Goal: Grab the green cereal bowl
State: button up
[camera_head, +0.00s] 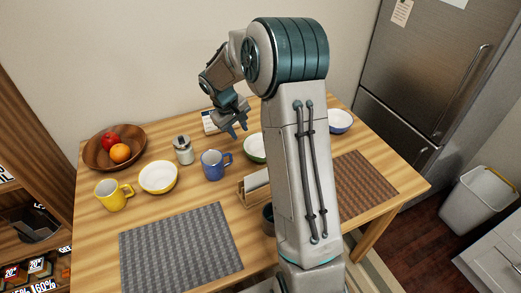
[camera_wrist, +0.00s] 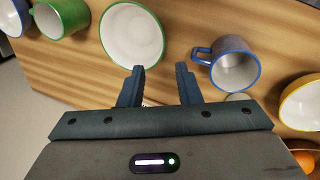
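The green cereal bowl, white inside with a green rim, shows in the wrist view (camera_wrist: 132,36) just beyond my fingertips, slightly left of centre. In the head view the bowl (camera_head: 254,149) stands on the table, its right side hidden by my arm. My gripper (camera_head: 236,130) is above the table, just left of and behind the bowl in that view. In the wrist view my gripper (camera_wrist: 158,72) has its two fingers spread with nothing between them. It is apart from the bowl.
A blue mug (camera_wrist: 230,68) stands right of the bowl in the wrist view, and a green mug (camera_wrist: 65,17) left of it. A yellow bowl (camera_head: 158,177), yellow mug (camera_head: 113,195), shaker (camera_head: 183,151), fruit bowl (camera_head: 101,158) and blue-rimmed bowl (camera_head: 340,121) share the table.

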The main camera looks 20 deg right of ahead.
jog(key=p, duration=0.2)
send_near(253, 147)
jog(key=shift+s+a+f, duration=0.2)
jog(key=shift+s+f, duration=0.6)
jog(key=shift+f, duration=0.25)
jog(key=shift+s+a+f, duration=0.2)
jog(key=shift+s+f, duration=0.6)
jog(key=shift+f, duration=0.25)
jog(key=shift+s+a+f, duration=0.2)
jog(key=shift+s+f, duration=0.55)
jog(key=shift+f, duration=0.3)
jog(key=shift+c, duration=0.2)
jog(key=shift+r, duration=0.1)
grip_shut()
